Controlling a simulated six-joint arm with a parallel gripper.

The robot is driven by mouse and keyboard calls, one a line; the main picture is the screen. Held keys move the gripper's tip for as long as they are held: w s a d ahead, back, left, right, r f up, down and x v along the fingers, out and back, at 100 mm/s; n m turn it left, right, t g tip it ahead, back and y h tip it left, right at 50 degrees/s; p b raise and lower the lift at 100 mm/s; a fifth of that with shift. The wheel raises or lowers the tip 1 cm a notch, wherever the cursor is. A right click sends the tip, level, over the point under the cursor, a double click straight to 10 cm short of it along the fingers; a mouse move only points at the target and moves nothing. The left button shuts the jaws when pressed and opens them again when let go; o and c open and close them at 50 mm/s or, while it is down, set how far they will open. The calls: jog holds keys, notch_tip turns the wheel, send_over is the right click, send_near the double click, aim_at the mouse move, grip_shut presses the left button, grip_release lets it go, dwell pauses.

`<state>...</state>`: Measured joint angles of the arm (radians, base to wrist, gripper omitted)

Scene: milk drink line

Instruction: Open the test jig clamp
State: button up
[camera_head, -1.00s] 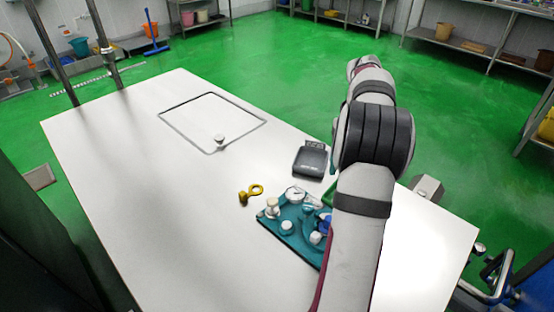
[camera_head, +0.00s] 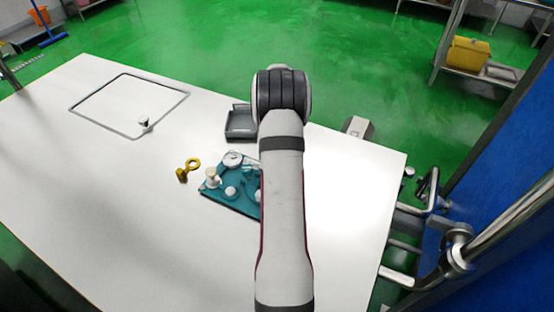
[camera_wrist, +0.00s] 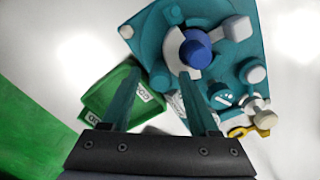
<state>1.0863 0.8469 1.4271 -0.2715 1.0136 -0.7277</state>
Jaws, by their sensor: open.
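The teal test jig plate (camera_head: 225,203) lies on the white table in the head view, its right part hidden behind my arm. In the wrist view the plate (camera_wrist: 218,80) carries a blue round knob (camera_wrist: 195,48) within a pale ring, and a teal arm with a white block (camera_wrist: 237,28) at its end beside it. I cannot tell which of these parts is the clamp handle. My gripper (camera_wrist: 160,75) is open and empty, its fingertips at the plate's edge in the picture, just left of and below the blue knob. The gripper is hidden in the head view.
A green tray (camera_wrist: 92,100) with labels lies beside the plate, left in the wrist view. A yellow ringed tool (camera_head: 186,170) lies left of the plate. A dark grey device (camera_head: 240,124) stands behind it.

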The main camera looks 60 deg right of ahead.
grip_shut()
dwell(1.4)
